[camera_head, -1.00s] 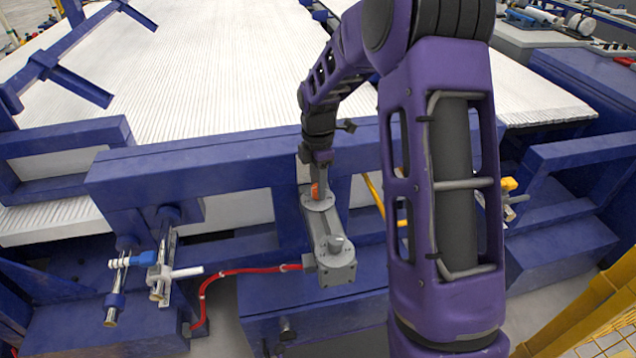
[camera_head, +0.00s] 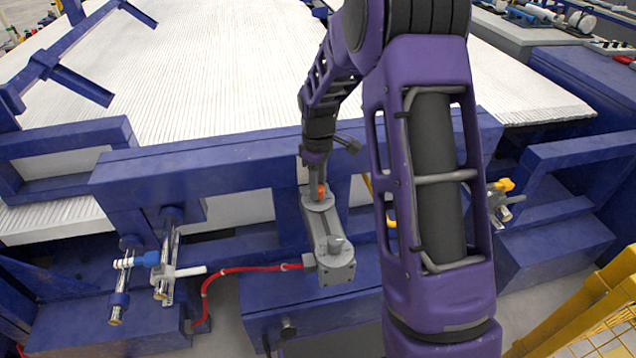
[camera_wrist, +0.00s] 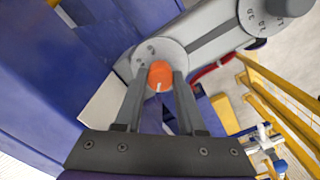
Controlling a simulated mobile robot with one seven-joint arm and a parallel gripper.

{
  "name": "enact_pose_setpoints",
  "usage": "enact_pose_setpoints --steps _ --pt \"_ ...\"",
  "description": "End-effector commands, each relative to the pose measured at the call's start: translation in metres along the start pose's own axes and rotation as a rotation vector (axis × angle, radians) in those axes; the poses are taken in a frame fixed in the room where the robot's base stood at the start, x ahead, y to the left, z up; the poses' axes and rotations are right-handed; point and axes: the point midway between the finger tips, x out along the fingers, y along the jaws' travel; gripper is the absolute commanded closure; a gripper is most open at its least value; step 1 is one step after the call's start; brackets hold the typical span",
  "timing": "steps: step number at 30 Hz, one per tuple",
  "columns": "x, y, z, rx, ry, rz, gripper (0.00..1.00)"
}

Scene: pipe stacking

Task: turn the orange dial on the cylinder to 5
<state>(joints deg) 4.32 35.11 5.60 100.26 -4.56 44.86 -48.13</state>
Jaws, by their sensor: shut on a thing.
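The orange dial (camera_wrist: 160,75) sits on a round grey plate with dark numerals at one end of the grey cylinder body (camera_head: 331,238). A white mark shows on the dial's lower edge in the wrist view; which numeral it faces is not clear. My gripper (camera_wrist: 163,82) is shut on the dial, one finger on each side. In the head view the dial (camera_head: 321,190) shows as a small orange patch at my gripper (camera_head: 317,188). A second numbered plate with a grey knob (camera_wrist: 284,6) is at the other end of the body.
A red hose (camera_head: 245,268) runs left from the cylinder body. Blue frame beams (camera_head: 230,160) stand behind and around it. Valves with white and blue handles (camera_head: 165,268) are at the left. A yellow barrier (camera_head: 590,315) is at the lower right.

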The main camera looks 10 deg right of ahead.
Motion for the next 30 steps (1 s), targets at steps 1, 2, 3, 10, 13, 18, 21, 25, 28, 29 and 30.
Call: enact_pose_setpoints --steps 1,2,3,10,13,18,21,25,28,29,30 --pt "-0.0011 0.0000 -0.0004 0.043 0.000 0.001 1.00" --pt "-0.0011 0.0000 -0.0004 0.071 0.000 0.001 1.00" --pt "-0.0011 0.0001 -0.0003 0.109 0.000 0.001 1.00" --pt "-0.0010 0.0001 -0.0002 0.328 0.000 0.001 1.00" --pt "-0.0010 -0.0001 -0.0004 0.421 0.000 0.001 1.00" --pt "-0.0010 0.0000 -0.0001 0.583 -0.001 0.001 1.00" --pt "-0.0010 -0.0002 -0.0004 0.679 -0.001 0.000 1.00" --pt "-0.0011 -0.0001 -0.0002 0.801 -0.001 0.001 1.00" --pt "-0.0012 -0.0002 -0.0004 0.897 0.000 0.001 1.00" --pt "-0.0012 -0.0002 -0.0005 0.925 0.000 0.001 1.00" --pt "-0.0013 -0.0001 -0.0004 0.963 0.000 0.001 1.00"
